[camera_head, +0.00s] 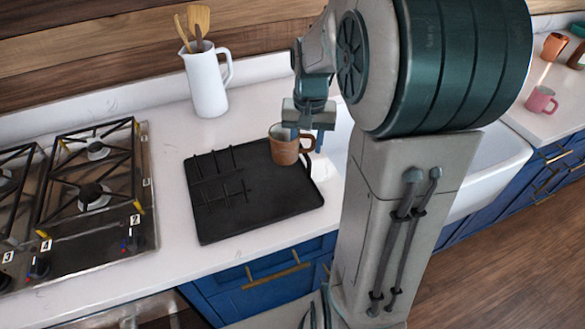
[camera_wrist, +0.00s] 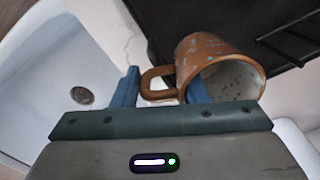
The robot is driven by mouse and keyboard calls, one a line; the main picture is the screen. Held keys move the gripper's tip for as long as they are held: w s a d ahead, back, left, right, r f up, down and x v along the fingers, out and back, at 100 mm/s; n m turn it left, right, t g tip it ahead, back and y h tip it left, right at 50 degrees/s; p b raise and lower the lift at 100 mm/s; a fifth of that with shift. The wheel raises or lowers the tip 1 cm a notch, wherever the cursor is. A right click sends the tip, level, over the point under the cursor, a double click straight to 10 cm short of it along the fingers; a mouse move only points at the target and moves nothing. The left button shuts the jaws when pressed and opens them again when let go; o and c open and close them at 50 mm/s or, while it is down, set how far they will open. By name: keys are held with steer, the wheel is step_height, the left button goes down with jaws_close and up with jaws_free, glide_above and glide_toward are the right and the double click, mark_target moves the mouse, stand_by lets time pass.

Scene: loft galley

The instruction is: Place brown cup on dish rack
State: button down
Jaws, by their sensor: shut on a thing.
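The brown cup (camera_head: 284,150) has a pale, speckled inside and a loop handle. It is at the far right corner of the black dish rack (camera_head: 262,205); whether it touches the rack is unclear. My gripper (camera_head: 305,143) is shut on the cup at its handle side. In the wrist view, the cup (camera_wrist: 207,55) is tilted with its mouth toward the camera. Its handle lies between the blue fingers (camera_wrist: 162,88), and the right finger overlaps the cup's rim. The rack (camera_wrist: 165,15) shows as a dark surface behind the cup.
A white pitcher (camera_head: 206,84) with wooden utensils stands behind the rack. A gas stove (camera_head: 128,205) is at the left. A white sink (camera_wrist: 60,75) lies beside the rack, partly behind my arm. A pink mug (camera_head: 541,100) stands at the far right. The rack's middle is empty.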

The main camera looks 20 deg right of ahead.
steer(key=a, duration=0.1)
steer(key=s+a+f, duration=0.1)
steer(key=a+f, duration=0.1)
steer(key=shift+s+a+f, duration=0.1)
steer(key=shift+s+a, duration=0.1)
steer(key=shift+s, duration=0.1)
steer(key=shift+a+f, duration=0.1)
steer(key=shift+f, duration=0.15)
steer(key=shift+f+p, duration=0.35)
steer(key=shift+f, duration=1.5)
steer(key=c, duration=0.8)
jaws_free()
steer(key=shift+f, duration=0.1)
steer(key=shift+c, duration=0.2)
